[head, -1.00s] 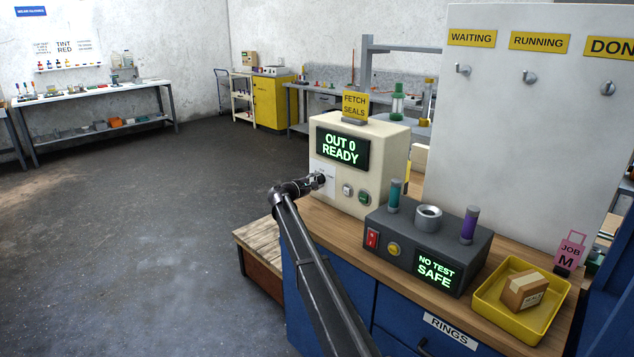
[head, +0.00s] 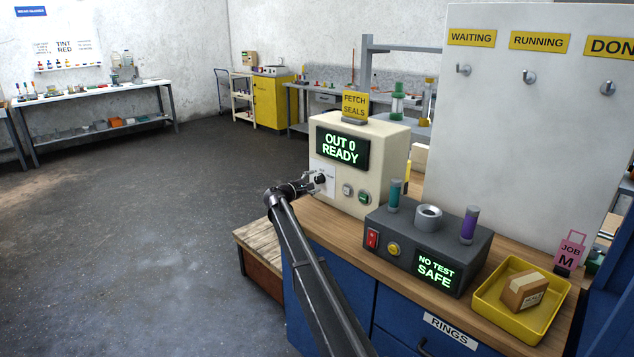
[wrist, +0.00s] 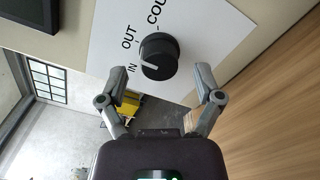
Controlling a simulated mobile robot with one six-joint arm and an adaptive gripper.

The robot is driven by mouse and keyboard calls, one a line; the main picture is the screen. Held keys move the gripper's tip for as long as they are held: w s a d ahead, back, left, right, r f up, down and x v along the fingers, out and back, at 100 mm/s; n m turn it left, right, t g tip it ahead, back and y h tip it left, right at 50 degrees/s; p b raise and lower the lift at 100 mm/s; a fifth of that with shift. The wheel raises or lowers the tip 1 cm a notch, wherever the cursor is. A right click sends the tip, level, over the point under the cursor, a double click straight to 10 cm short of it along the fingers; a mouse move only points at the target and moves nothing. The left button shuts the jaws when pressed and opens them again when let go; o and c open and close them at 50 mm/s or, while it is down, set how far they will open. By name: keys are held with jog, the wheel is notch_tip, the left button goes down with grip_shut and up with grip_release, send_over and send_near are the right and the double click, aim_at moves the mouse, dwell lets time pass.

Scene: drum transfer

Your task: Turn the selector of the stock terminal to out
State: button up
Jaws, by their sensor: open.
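The stock terminal (head: 385,150) is a cream box on the bench, its screen reading "OUT 0 READY". Its selector (head: 321,181) is a black round knob on a white label plate. In the wrist view the selector (wrist: 158,56) has a white pointer line directed left, towards the IN mark; OUT and a partly cut-off "COU" label follow around it. My gripper (wrist: 159,75) is open and empty, a finger on each side of the knob in the picture, with the tips apart from it. In the head view my gripper (head: 308,185) is just left of the selector.
The terminal has two buttons (head: 355,194) right of the selector. The floor to the left is clear.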

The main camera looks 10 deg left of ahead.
jog(key=v, duration=1)
